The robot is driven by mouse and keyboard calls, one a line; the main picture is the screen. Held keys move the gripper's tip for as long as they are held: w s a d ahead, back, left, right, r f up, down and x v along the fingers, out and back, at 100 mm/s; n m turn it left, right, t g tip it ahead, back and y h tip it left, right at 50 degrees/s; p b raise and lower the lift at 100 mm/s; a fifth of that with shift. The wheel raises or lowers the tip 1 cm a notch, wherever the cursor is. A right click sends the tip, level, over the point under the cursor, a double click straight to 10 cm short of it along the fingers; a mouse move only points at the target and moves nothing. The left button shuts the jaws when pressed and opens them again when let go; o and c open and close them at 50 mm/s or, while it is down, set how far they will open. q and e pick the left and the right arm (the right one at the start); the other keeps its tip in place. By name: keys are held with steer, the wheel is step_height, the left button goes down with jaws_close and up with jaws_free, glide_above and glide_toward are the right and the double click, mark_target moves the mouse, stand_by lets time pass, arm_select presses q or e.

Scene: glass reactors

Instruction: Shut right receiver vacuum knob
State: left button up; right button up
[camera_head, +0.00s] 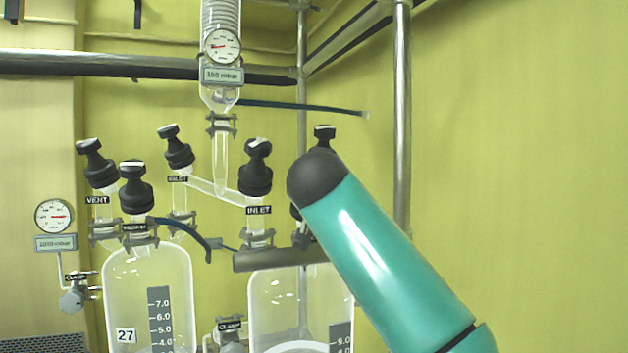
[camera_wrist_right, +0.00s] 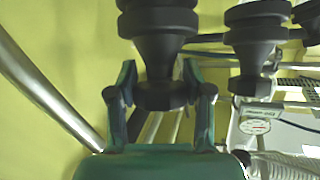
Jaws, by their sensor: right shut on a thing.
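A black knob (camera_head: 324,133) shows its top just behind the dark rounded end of my right arm, above the right glass receiver (camera_head: 275,290). Its lower part and any label are hidden by that arm. In the right wrist view, the fingers of my right gripper (camera_wrist_right: 158,74) stand on both sides of a black knob (camera_wrist_right: 164,95) and are shut on its flared end. Its wide ribbed body fills the top of that view. I cannot read how far the knob is turned. My right gripper is hidden in the head view. My left gripper is not in view.
A black INLET knob (camera_head: 257,168) stands close left of my arm. More black knobs (camera_head: 135,188) top the left receiver (camera_head: 125,290). A vertical steel pole (camera_head: 402,120) rises behind my arm. The yellow wall (camera_head: 520,150) at right is bare.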

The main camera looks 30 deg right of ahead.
steer(key=shift+f, duration=0.1)
stand_by(0.4)
steer(key=o, duration=1.2)
steer(key=shift+a, duration=0.1)
steer(key=v, duration=1.2)
steer(key=shift+w, duration=0.1)
